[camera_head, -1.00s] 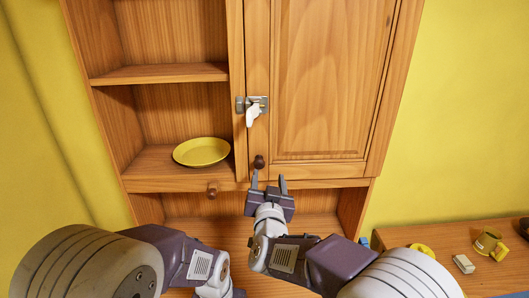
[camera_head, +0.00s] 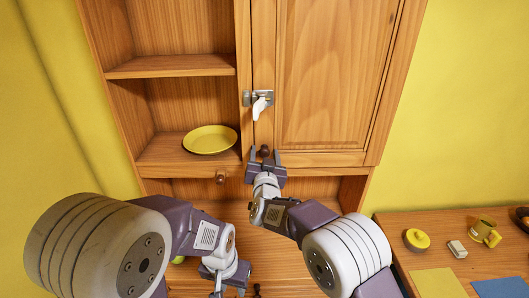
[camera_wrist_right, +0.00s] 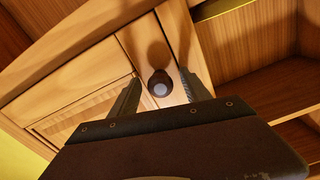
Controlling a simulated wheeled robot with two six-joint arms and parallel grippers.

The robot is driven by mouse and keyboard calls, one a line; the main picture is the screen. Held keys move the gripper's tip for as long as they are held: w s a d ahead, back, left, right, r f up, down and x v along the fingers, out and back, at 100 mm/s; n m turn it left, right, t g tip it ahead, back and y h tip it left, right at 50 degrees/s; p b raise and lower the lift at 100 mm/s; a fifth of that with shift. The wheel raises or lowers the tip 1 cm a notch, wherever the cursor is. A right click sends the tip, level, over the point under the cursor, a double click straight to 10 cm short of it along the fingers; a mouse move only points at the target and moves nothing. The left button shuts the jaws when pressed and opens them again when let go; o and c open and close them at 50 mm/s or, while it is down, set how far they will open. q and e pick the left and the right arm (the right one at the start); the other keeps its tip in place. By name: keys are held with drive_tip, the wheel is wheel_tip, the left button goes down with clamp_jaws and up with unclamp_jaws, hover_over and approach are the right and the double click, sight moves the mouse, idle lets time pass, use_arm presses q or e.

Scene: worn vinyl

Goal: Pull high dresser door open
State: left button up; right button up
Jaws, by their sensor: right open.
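The high dresser door (camera_head: 335,75) is a wooden panel at upper right in the head view, and it looks closed. Its dark round knob (camera_head: 265,151) is near its lower left corner. My right gripper (camera_head: 265,155) is open with one finger on each side of the knob, which stands between the fingers without clear contact. The right wrist view shows the knob (camera_wrist_right: 160,88) between the two spread fingers (camera_wrist_right: 158,84). My left gripper (camera_head: 226,287) is low, at the bottom edge of the head view, partly cut off.
A metal latch (camera_head: 258,98) with a white piece hanging from it sits on the door's left edge. A yellow plate (camera_head: 210,139) lies on the open shelf at left. Another knob (camera_head: 220,178) is below that shelf.

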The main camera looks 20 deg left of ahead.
drive_tip(key=shift+w+f, duration=0.15)
drive_tip(key=c, duration=1.1)
clamp_jaws()
